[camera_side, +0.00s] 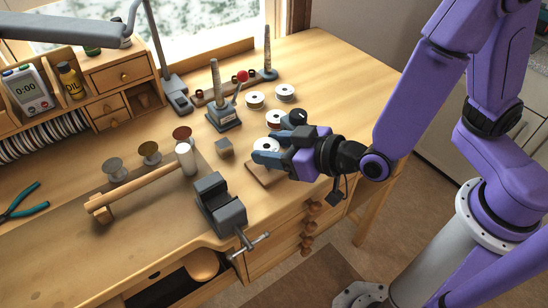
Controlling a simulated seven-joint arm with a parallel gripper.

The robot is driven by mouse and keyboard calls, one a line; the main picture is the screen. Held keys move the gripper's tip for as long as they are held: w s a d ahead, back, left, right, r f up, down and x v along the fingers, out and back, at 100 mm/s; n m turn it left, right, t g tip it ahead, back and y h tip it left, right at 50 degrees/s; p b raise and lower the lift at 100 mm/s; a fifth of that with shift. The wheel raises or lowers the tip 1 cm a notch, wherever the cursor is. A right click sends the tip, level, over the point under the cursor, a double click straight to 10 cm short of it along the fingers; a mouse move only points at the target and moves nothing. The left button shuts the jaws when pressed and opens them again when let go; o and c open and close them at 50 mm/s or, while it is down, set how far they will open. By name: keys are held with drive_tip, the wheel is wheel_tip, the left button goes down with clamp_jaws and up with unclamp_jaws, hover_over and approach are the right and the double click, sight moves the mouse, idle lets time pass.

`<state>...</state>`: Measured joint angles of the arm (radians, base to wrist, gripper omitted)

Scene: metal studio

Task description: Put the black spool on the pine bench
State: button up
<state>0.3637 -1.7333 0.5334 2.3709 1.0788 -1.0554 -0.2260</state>
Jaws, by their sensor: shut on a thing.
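My gripper (264,152) is at the middle right of the side view, low over the pine bench (335,75). Its blue-grey fingers are shut on a spool with a pale round flange (267,145), which I take to be the black spool. Its winding is mostly hidden by the fingers, so I cannot make out the colour. The spool is above or near a small wooden board (262,176); I cannot tell whether it touches it.
A dark vise (220,203) is at the front left. Bench at the back right is clear.

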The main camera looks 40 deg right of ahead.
drive_tip(key=shift+f, duration=1.7)
drive_tip(key=shift+f, duration=0.15)
drive_tip(key=o, duration=1)
drive_tip(key=shift+o, duration=0.2)
